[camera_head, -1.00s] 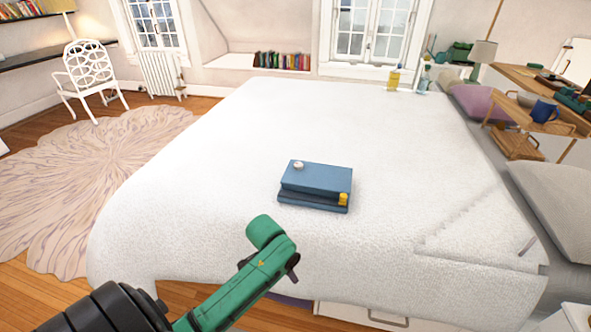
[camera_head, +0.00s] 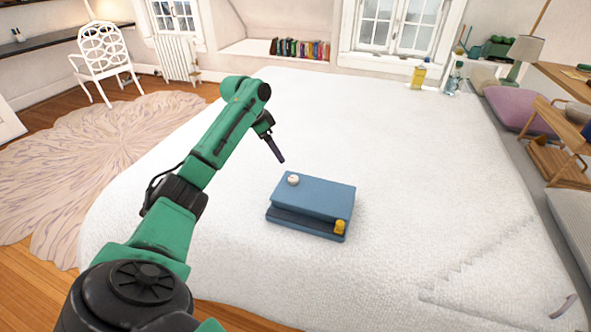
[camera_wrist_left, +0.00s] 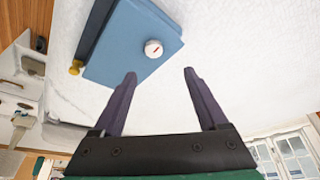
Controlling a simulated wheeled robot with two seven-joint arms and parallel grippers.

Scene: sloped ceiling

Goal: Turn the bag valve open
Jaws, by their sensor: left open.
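The blue bag (camera_head: 315,196) lies flat on the white bed, a thick slab with a darker lower layer. Its small round white valve (camera_head: 293,180) sits on the top face near the far left corner. A yellow piece (camera_head: 339,227) sits at the near right corner. My left gripper (camera_head: 282,160) hangs above the bed just beyond the valve, apart from it. In the left wrist view the two dark fingers (camera_wrist_left: 160,77) are spread and empty, and the valve (camera_wrist_left: 153,48) with a red mark shows past their tips. My right gripper is not in view.
The white bed (camera_head: 420,180) is clear around the bag. A yellow bottle (camera_head: 418,76) and a clear bottle (camera_head: 453,80) stand at the far right by the window. A wooden tray table (camera_head: 560,150) stands at the right edge.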

